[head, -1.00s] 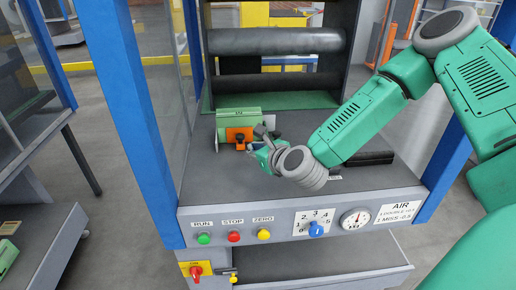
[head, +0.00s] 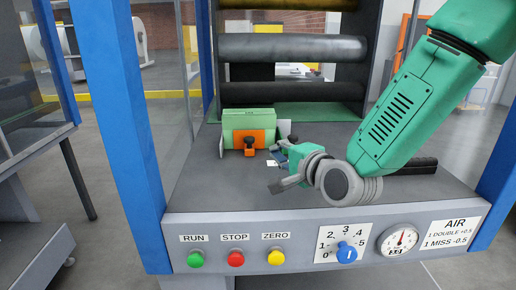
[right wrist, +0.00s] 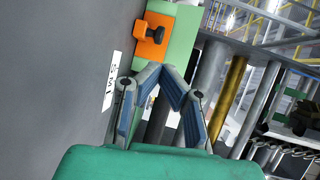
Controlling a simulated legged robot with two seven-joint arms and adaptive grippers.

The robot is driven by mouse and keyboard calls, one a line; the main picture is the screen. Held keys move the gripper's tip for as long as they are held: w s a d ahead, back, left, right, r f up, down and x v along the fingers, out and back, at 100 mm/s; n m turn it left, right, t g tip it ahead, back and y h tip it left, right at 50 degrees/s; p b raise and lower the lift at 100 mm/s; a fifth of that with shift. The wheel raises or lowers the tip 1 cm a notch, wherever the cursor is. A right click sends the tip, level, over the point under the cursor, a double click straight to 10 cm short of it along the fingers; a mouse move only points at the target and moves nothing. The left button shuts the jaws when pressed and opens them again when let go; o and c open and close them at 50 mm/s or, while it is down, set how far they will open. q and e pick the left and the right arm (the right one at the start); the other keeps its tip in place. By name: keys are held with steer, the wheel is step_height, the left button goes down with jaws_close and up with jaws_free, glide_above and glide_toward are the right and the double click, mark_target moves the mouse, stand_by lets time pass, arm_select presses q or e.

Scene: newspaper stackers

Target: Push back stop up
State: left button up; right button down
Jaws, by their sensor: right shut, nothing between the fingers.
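An orange block with a black knob (head: 249,142) stands against a green stack (head: 247,120) on the grey machine deck, between thin light plates. I take the orange block as the back stop, though no label confirms it. It also shows at the top of the right wrist view (right wrist: 153,38). My right gripper (head: 279,158) is low over the deck, just right of and nearer than the orange block. In the right wrist view, its blue-grey fingers (right wrist: 160,70) converge below the block, with nothing held. Contact with the block cannot be told. My left gripper is out of view.
Grey rollers (head: 290,48) span the machine behind the stack. Blue posts (head: 122,130) flank the deck. The front panel carries RUN, STOP and ZERO buttons (head: 236,259), a blue dial (head: 346,253) and a gauge (head: 401,241). The left front deck is clear (head: 230,185).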

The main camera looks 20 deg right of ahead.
mark_target(253, 138)
steer(key=b+x, duration=0.3)
steer(key=x, duration=0.7)
steer(key=shift+w+f, duration=0.15)
steer(key=shift+w, duration=0.05)
steer(key=shift+a, duration=0.1)
steer(key=shift+w+p, duration=0.5)
steer(key=shift+w, duration=0.15)
steer(key=shift+w+d, duration=0.35)
steer(key=shift+w, duration=0.25)
